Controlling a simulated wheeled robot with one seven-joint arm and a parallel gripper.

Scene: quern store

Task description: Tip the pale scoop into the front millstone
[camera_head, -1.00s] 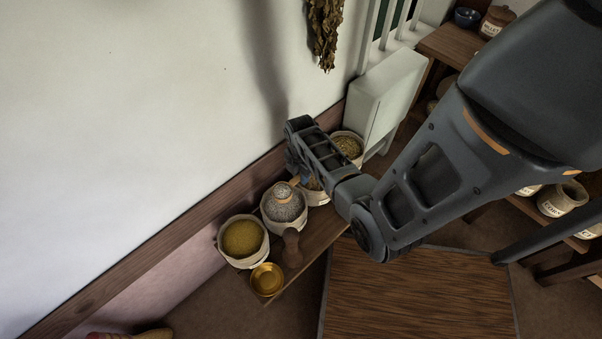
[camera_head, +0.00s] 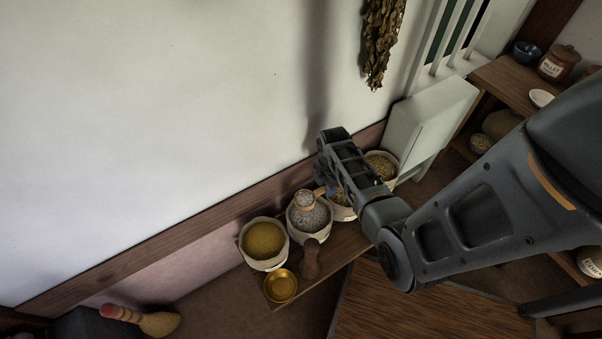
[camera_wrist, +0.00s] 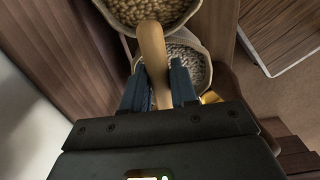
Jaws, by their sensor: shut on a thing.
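My gripper (camera_wrist: 158,92) is shut on the wooden handle of the pale scoop (camera_wrist: 152,50). In the head view, my gripper (camera_head: 326,180) is above the row of sacks by the wall. The scoop's bowl (camera_head: 305,200) shows above a sack of grey grain (camera_head: 308,238), apparently raised over it. The scoop looks about level, with its load in it. I see no millstone in either view.
A pale cabinet (camera_head: 430,118) stands behind. A shelf (camera_head: 505,88) with jars is at right; a brush-like tool (camera_head: 150,322) lies lower left.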

